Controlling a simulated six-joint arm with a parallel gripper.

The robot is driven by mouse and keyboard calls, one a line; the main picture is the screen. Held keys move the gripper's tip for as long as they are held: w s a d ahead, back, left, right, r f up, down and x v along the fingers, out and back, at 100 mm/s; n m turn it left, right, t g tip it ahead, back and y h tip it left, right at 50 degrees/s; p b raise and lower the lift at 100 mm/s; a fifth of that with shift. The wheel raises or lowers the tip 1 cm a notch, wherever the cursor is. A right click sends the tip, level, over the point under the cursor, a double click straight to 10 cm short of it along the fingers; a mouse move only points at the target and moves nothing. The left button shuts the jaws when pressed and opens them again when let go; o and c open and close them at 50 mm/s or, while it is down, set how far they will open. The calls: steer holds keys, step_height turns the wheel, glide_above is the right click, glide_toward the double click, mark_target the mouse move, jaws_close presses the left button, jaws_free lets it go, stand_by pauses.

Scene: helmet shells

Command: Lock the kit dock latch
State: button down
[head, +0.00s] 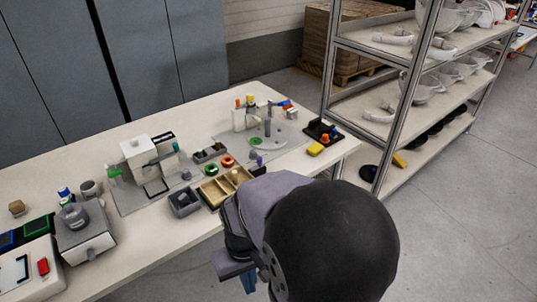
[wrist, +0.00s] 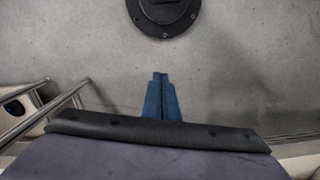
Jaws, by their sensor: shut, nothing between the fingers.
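My gripper (wrist: 160,98) is shut and empty, its two blue fingers together in the wrist view. In the head view its blue fingers (head: 248,282) show small below my arm, off the front edge of the table and apart from everything on it. I cannot make out which part is the kit dock latch. A white and grey station with a dark upright frame (head: 143,160) stands on a grey plate mid-table. A grey box with a round knob (head: 75,217) stands at the left. The wrist view shows neither of them.
The long pale table (head: 165,250) also holds a tan divided tray (head: 212,193), a grey bin (head: 183,203) and a black tray (head: 322,133). A metal shelf rack (head: 400,110) with helmet shells stands at the right. The wrist view shows grey floor and a black round disc (wrist: 163,14).

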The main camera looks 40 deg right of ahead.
steer(key=w+d+r+m+t+y+p, duration=0.1)
steer(key=d+r+m+p, duration=0.35)
steer(key=d, duration=0.45)
steer(key=w+d+r+m+t+p, duration=0.1)
steer(key=d+r+m+p, duration=0.2)
steer(key=d+m, duration=0.45)
steer(key=w+d+r+n+t+h, duration=0.1)
steer(key=w+d+r+n+t, duration=0.4)
steer(key=w+d+r, duration=0.4)
steer(key=shift+w+d+r+t, duration=0.35)
steer(key=shift+w+d, duration=0.55)
steer(key=shift+w, duration=1.25)
steer(key=shift+f, duration=0.1)
